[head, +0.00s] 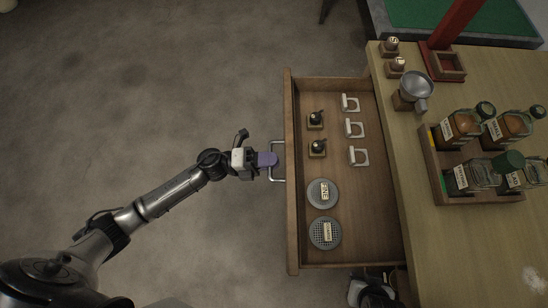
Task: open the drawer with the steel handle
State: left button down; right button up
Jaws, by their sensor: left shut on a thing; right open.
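The wooden drawer (291,215) is pulled well out of the table's left side, and its inside shows. Its steel handle (279,181) is a bar on the left front face. My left gripper (270,160), with purple fingers, is shut on the handle near its upper end, and the fingers hide part of the bar. My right gripper (372,292) is partly seen at the bottom edge, beside the drawer's near side; its fingers are not clear to see. It is apart from the handle.
The drawer holds several white hooks (355,129), two black-topped pieces (317,148) and two round grey discs (324,193). On the wooden table (460,245) stand a metal funnel (416,87) and a rack (435,170) of labelled bottles. The floor left of the drawer is clear.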

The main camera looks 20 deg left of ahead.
pick_arm(q)
jog(key=c, duration=1.1)
grip_release()
jog(key=shift+c, duration=0.2)
jog(key=shift+a, duration=0.1)
jog(key=p+v, duration=0.2)
jog(key=v, duration=1.1)
jog(key=shift+s+a, duration=0.2)
jog(key=shift+a, duration=0.1)
